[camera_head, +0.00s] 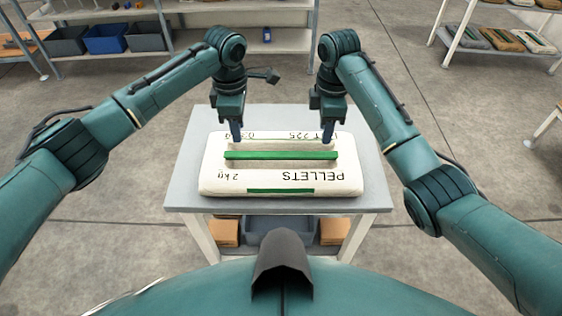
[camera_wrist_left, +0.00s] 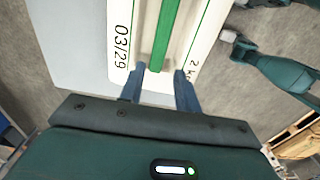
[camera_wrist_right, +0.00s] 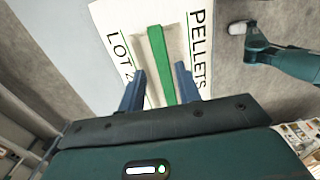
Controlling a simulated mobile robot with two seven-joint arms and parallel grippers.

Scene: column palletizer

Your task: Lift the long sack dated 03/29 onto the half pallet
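The long white PELLETS sack (camera_head: 215,175) lies flat on a grey table. A green bar (camera_head: 280,155) runs lengthwise over a hollow in its top. The date 03/29 reads in the left wrist view on the sack (camera_wrist_left: 118,72); LOT and PELLETS show in the right wrist view (camera_wrist_right: 196,22). My left gripper (camera_head: 237,140) and right gripper (camera_head: 328,140) point down over the sack, near the bar's left and right ends. Both are open and empty. In each wrist view the bar lies between the spread fingers; contact is not clear.
The grey table (camera_head: 375,190) has bare margins around the sack. Orange boxes (camera_head: 224,232) and a grey bin (camera_head: 275,232) sit beneath it. Shelving with a blue bin (camera_head: 105,38) stands at back left. More sacks (camera_head: 500,38) lie on a rack at back right.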

